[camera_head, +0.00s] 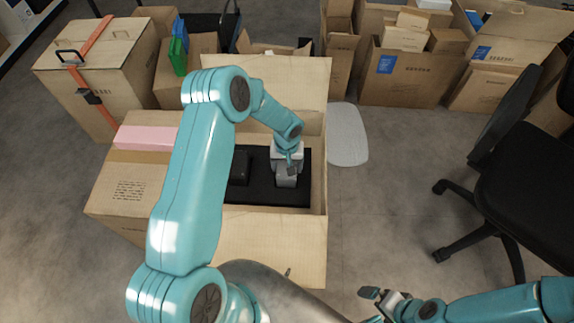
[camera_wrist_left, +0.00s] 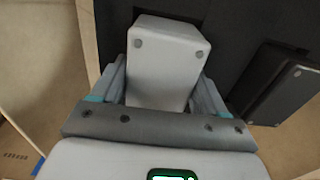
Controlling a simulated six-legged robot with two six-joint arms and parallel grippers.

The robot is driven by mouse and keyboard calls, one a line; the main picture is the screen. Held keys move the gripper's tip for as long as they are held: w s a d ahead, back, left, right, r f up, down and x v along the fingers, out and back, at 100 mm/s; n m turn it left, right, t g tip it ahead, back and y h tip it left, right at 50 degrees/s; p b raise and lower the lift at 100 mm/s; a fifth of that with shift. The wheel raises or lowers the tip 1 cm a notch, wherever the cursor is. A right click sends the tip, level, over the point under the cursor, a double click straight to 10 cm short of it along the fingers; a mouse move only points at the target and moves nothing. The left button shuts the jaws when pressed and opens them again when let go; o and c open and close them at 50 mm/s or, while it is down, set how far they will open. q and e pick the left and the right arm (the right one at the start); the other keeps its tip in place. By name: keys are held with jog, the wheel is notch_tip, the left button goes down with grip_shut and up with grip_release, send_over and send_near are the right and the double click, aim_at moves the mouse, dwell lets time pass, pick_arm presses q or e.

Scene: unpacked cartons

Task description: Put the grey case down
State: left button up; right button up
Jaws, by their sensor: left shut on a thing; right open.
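The grey case (camera_head: 286,181) is a small light-grey block inside an open carton (camera_head: 272,237), over its black lining (camera_head: 262,192). My left gripper (camera_head: 287,165) reaches down into the carton and is shut on the case. In the left wrist view the case (camera_wrist_left: 166,62) sits between the two fingers, with round dark dots on its face. Whether its underside touches the lining is hidden. My right gripper (camera_head: 384,300) is open and empty, low over the floor at the bottom right.
A dark case (camera_head: 239,168) lies in the same carton, left of the grey one. A pink box (camera_head: 146,137) lies on a closed carton at left. Several cartons stand behind. A black office chair (camera_head: 530,180) is at right, with bare floor between.

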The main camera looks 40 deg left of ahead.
pick_arm(q)
jog(key=shift+f+b, duration=0.5)
jog(key=shift+b, duration=0.05)
jog(key=o, duration=1.4)
jog(key=shift+r, duration=0.1)
jog(key=shift+r+p, duration=0.3)
jog(key=shift+p, duration=0.1)
notch_tip(320, 180, up, 12)
jog(key=p, duration=0.3)
jog(key=shift+r, duration=0.1)
